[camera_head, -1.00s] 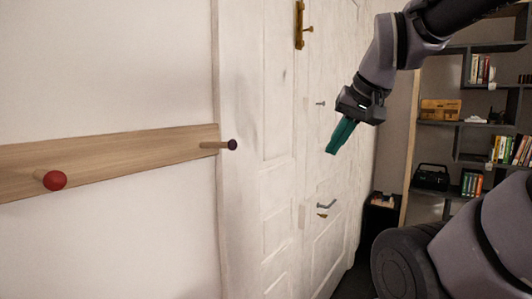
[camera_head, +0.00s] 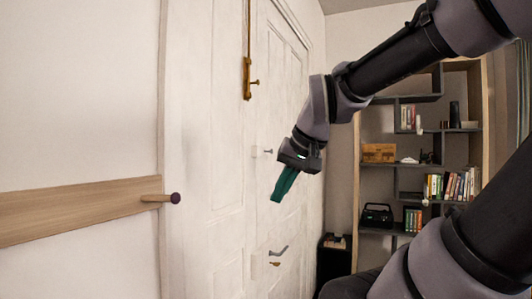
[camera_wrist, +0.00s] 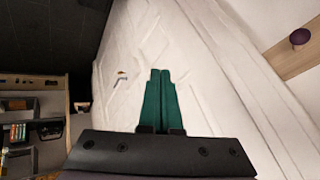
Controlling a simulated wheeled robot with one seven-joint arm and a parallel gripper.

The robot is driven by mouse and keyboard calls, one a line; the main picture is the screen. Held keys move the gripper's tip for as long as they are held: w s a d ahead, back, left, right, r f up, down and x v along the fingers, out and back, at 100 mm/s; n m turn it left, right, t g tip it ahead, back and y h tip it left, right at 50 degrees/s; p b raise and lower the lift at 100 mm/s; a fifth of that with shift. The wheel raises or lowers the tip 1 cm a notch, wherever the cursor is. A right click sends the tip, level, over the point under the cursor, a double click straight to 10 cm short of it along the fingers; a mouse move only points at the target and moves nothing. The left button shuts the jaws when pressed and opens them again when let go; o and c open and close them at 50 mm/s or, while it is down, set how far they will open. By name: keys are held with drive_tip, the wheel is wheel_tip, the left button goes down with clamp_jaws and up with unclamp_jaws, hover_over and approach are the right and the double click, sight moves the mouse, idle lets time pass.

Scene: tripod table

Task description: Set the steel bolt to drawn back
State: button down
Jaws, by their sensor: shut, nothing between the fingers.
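A small grey metal piece (camera_head: 267,151) sits on the white door (camera_head: 215,130); it may be the steel bolt, but it is too small to tell its position. A brass bolt with a long vertical rod (camera_head: 247,80) is higher on the door. My gripper (camera_head: 278,198) has green fingers, shut with nothing between them. It hangs in front of the door, just below the small grey piece in the picture, apparently clear of the door. In the wrist view the closed fingers (camera_wrist: 160,72) point along the white door, and no bolt can be made out there.
A grey lever handle (camera_head: 278,251) with a brass piece (camera_head: 274,264) under it is low on the door. A wooden rail (camera_head: 80,208) with a dark peg (camera_head: 175,198) is on the left wall. A bookshelf (camera_head: 400,182) with a radio stands behind at right.

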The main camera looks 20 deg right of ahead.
drive_tip(key=w+d+r+m+t+h, duration=0.1)
drive_tip(key=w+d+r+m, duration=0.4)
drive_tip(key=w, duration=0.8)
drive_tip(key=w+d+r+m+t+h, duration=0.1)
drive_tip(key=w+d+r+m, duration=0.3)
drive_tip(key=w, duration=0.8)
drive_tip(key=w+d+r+m+t+h, duration=0.1)
drive_tip(key=w+d+r+m+h, duration=0.2)
drive_tip(key=w, duration=1)
wheel_tip(320, 180, up, 4)
drive_tip(key=d+m, duration=0.2)
drive_tip(key=m, duration=0.3)
drive_tip(key=shift+w+d, duration=0.35)
drive_tip(key=shift+r, duration=0.1)
drive_tip(key=w+r+x, duration=0.1)
drive_tip(key=x, duration=1.2)
drive_tip(key=shift+w+d, duration=0.2)
drive_tip(key=shift+d, duration=0.25)
drive_tip(key=shift+r, duration=0.15)
